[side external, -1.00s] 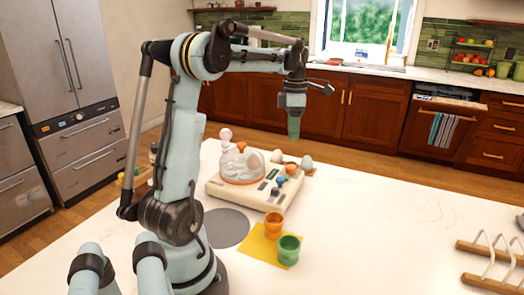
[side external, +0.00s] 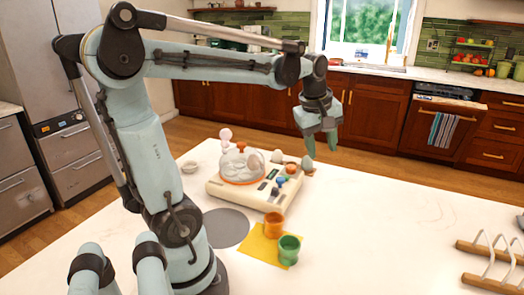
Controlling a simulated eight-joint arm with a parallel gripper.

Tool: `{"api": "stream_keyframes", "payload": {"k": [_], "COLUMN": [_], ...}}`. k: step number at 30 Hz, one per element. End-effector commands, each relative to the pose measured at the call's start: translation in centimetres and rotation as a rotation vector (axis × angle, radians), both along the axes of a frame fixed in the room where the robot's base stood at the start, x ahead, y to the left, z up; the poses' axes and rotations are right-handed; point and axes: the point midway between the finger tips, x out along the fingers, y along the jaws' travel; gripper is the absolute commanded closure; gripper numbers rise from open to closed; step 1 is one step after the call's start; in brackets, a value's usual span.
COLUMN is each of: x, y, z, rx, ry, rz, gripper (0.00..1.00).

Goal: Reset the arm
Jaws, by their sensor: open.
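My gripper (side external: 321,147) hangs in the air with its fingers pointing down, above and to the right of the egg-cooker-like appliance (side external: 225,195). Its fingers are apart with nothing between them. It touches nothing on the table. My arm stretches from its base at the front left up and across to the right.
An orange cup (side external: 273,225) and a green cup (side external: 289,250) stand on a yellow mat (side external: 256,246). A grey round mat (side external: 228,228) lies beside it. Several egg-shaped things sit by the appliance. A wooden rack (side external: 492,262) is at the right. The white table (side external: 400,220) is clear between.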

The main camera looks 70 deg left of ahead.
Motion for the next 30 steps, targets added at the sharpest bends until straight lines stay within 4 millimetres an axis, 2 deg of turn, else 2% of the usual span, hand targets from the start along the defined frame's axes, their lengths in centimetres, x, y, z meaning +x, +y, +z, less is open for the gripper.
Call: {"api": "stream_keyframes", "payload": {"k": [1,6,12,15,21,30], "x": [-0.6,-2.4,-4.5,-5.2,-5.7,-5.7], "y": [-1.9,-6.9,-11.2,-12.4,-13.2,-13.2], "z": [-0.3,-1.5,-3.5,-4.3,-4.9,-4.8], "rx": [0.040,0.208,0.416,0.493,0.559,0.559], "ry": [-0.019,-0.092,-0.168,-0.192,-0.210,-0.209], "rz": [-0.141,-0.625,-1.096,-1.244,-1.360,-1.360], "gripper": [0.55,0.55,0.55,0.55,0.55,0.55]}}
